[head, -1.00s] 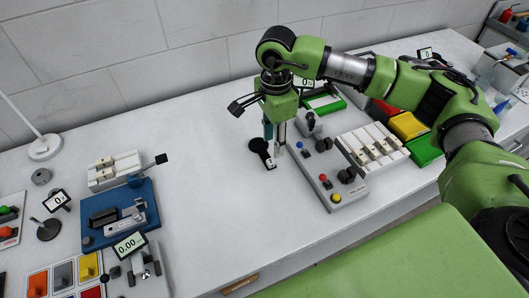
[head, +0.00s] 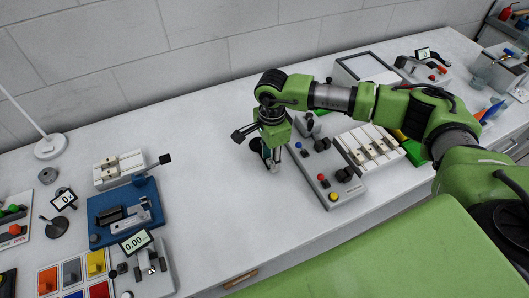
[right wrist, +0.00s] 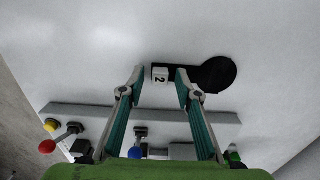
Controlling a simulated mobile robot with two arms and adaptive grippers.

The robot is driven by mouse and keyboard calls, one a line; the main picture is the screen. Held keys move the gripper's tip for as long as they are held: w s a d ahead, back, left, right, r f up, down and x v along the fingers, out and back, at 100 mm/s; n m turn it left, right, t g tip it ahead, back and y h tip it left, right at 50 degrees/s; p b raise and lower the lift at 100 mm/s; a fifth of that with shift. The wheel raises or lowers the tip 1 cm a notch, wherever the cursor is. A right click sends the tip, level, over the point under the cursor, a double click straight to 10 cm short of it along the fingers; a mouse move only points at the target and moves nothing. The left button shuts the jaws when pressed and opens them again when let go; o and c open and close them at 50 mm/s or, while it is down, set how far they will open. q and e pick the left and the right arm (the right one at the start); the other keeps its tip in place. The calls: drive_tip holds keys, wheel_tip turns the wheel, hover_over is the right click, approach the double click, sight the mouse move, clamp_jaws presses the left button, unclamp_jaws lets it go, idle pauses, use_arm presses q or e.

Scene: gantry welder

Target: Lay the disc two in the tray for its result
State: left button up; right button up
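Disc two is a flat black round plate (right wrist: 218,74) with a narrow arm ending in a white block marked 2 (right wrist: 160,76). It lies on the white table; in the head view the disc (head: 255,144) is mostly hidden behind my right gripper (head: 273,170). In the right wrist view my right gripper (right wrist: 160,76) is open, one fingertip on each side of the white block, with a small gap at both sides. A green tray (head: 418,153) and a yellow tray (head: 400,135) show partly behind my right arm. My left gripper is out of view.
A grey control box with coloured knobs (head: 335,190) stands just right of the gripper, beside a white rack (head: 370,148). A blue fixture (head: 125,212) and a scale reading 0.00 (head: 148,262) stand at the left. The table between is clear.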

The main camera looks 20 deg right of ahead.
clamp_jaws()
drive_tip(key=shift+r, duration=0.1)
drive_tip(key=shift+r+b, duration=0.5)
drive_tip(key=shift+b, duration=0.05)
drive_tip(key=s+a+r+b, duration=0.5)
drive_tip(key=s+r, duration=0.7)
drive_tip(key=s, duration=0.1)
drive_tip(key=f+n, duration=0.1)
drive_tip(key=n, duration=0.5)
drive_tip(key=d+f+n, duration=0.1)
drive_tip(key=n, duration=0.4)
drive_tip(key=s+d+f+n, duration=0.1)
drive_tip(key=n, duration=0.5)
drive_tip(key=shift+d+f+n, duration=0.15)
drive_tip(key=shift+f+n, duration=0.15)
drive_tip(key=shift+f, duration=0.1)
